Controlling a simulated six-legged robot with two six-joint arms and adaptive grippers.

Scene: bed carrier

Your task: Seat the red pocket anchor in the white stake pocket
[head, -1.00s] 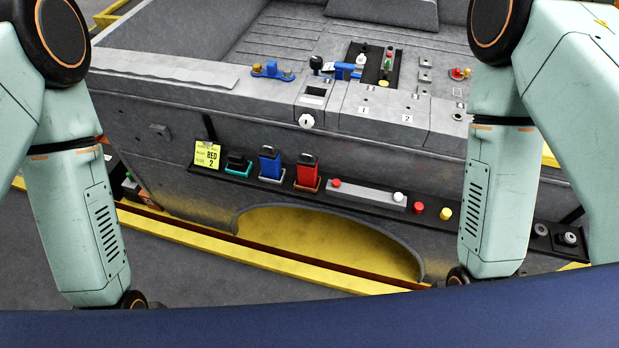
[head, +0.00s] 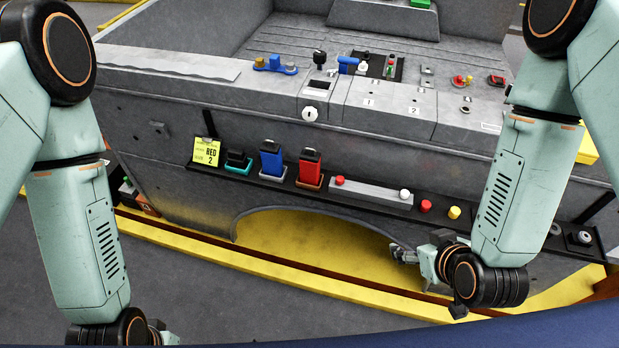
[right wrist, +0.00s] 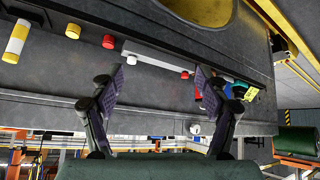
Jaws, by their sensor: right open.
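The red pocket anchor (head: 310,166), a red block with a dark top, stands in a holder on the black ledge along the side of the bed. In the right wrist view it shows partly behind a finger (right wrist: 198,92). What looks like the white stake pocket (head: 318,87) is a pale-rimmed slot in the bed's top rail, above a white round knob (head: 310,113). My right gripper (head: 398,254) is below the ledge, right of the anchor and apart from it. It is open and empty in the right wrist view (right wrist: 160,82).
A blue block (head: 271,158), a black-and-teal block (head: 237,161) and a yellow card (head: 206,151) reading RED 2 stand left of the anchor. A grey bar (head: 372,192) and red and yellow knobs lie right. A yellow rail (head: 270,262) runs below.

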